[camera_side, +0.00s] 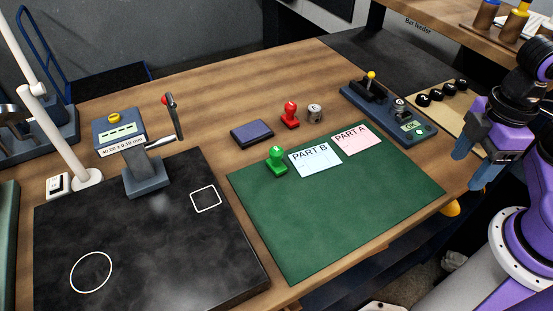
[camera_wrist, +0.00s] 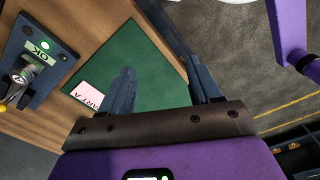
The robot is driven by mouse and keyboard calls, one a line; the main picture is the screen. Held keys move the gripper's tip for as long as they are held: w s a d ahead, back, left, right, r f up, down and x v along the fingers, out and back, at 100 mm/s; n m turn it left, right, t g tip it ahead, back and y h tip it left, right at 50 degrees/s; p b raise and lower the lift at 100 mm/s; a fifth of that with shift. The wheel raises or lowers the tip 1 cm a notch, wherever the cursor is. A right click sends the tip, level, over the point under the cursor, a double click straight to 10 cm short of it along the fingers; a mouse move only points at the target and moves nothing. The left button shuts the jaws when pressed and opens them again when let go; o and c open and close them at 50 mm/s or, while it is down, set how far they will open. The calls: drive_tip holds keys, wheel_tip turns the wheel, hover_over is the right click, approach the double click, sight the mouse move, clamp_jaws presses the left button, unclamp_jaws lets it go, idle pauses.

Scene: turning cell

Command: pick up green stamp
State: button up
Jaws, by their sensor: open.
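The green stamp (camera_side: 276,160) stands upright on the back left part of the green mat (camera_side: 350,230), just left of the white-blue PART B card (camera_side: 315,159). It is not visible in the wrist view. My gripper (camera_side: 470,166) is at the right, above the table's right edge and well apart from the stamp. Its two blue-grey fingers are spread with nothing between them. In the wrist view my gripper (camera_wrist: 165,82) points over the green mat (camera_wrist: 145,60) and the floor beside the table.
A red stamp (camera_side: 290,116), a metal cylinder (camera_side: 315,113) and a dark ink pad (camera_side: 252,133) stand behind the mat. A pink PART A card (camera_side: 356,140) lies beside PART B. A gauge device (camera_side: 390,112) is at the back right. The mat's front is clear.

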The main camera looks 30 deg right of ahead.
drive_tip(key=w+a+r+m, duration=0.2)
drive_tip(key=w+a+m, duration=0.5)
drive_tip(key=m, duration=0.1)
drive_tip(key=w+a+r+m, duration=0.3)
drive_tip(key=w+a+m, duration=0.3)
drive_tip(key=w+m, duration=0.2)
drive_tip(key=m+y, duration=0.1)
drive_tip(key=m, duration=1.3)
approach(277, 149)
drive_tip(key=shift+m, duration=0.3)
drive_tip(key=f, duration=0.4)
drive_tip(key=a+f, duration=0.1)
drive_tip(key=f, duration=0.6)
drive_tip(key=shift+w+a+f, duration=0.15)
drive_tip(key=shift+f, duration=0.15)
drive_tip(key=c, duration=0.8)
drive_tip(key=shift+r, duration=0.1)
